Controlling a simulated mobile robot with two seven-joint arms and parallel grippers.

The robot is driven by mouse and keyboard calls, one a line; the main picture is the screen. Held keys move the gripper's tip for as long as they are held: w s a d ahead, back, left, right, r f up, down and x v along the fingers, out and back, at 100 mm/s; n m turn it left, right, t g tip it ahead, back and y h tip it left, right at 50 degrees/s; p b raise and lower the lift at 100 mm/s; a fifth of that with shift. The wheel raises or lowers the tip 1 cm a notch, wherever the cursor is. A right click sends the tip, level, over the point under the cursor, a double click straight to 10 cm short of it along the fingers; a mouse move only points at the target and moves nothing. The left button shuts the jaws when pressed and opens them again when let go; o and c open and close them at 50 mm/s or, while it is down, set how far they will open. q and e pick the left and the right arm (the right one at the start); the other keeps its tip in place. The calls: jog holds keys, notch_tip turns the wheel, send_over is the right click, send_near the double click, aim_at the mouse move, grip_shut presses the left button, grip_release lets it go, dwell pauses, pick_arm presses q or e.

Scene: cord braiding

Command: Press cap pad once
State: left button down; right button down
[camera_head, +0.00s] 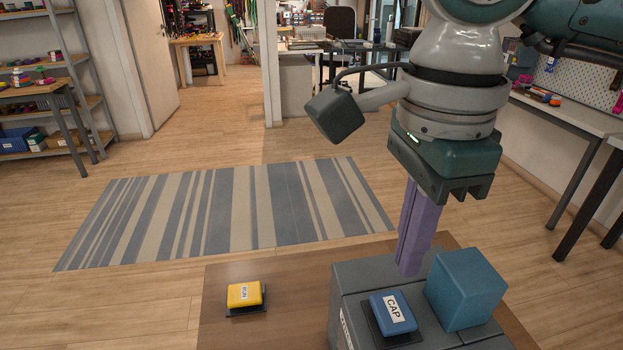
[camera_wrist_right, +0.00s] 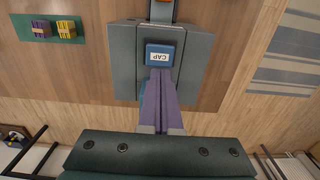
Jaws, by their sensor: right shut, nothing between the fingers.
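The blue cap pad (camera_head: 393,307), with a white CAP label, sits on a dark base on top of the grey machine (camera_head: 350,277). It also shows in the right wrist view (camera_wrist_right: 161,55). My right gripper (camera_head: 409,270) is shut and empty, its long purple fingers pointing down. In the head view the fingertips show just behind the pad; in the wrist view (camera_wrist_right: 160,72) they end close by the pad's edge. I cannot tell whether they touch the machine or the pad. My left gripper is not in view.
A blue block (camera_head: 466,288) stands right of the pad, close to my fingers. A yellow labelled pad (camera_head: 245,293) sits on the brown table (camera_head: 285,285) to the left. Yellow (camera_wrist_right: 66,28) and purple (camera_wrist_right: 40,29) pieces lie on a green mat in the wrist view.

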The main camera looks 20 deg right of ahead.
jog(key=b, duration=0.3)
send_over(394, 309)
notch_tip(394, 309, down, 4)
jog(key=shift+f, duration=0.2)
jog(key=shift+f+b, duration=0.7)
jog(key=shift+f, duration=0.1)
jog(key=shift+f, duration=0.1)
jog(key=shift+f+b, duration=0.75)
jog(key=shift+b, duration=0.1)
notch_tip(394, 309, up, 7)
jog(key=p, duration=0.5)
jog(key=shift+r, duration=0.2)
jog(key=shift+f, duration=0.1)
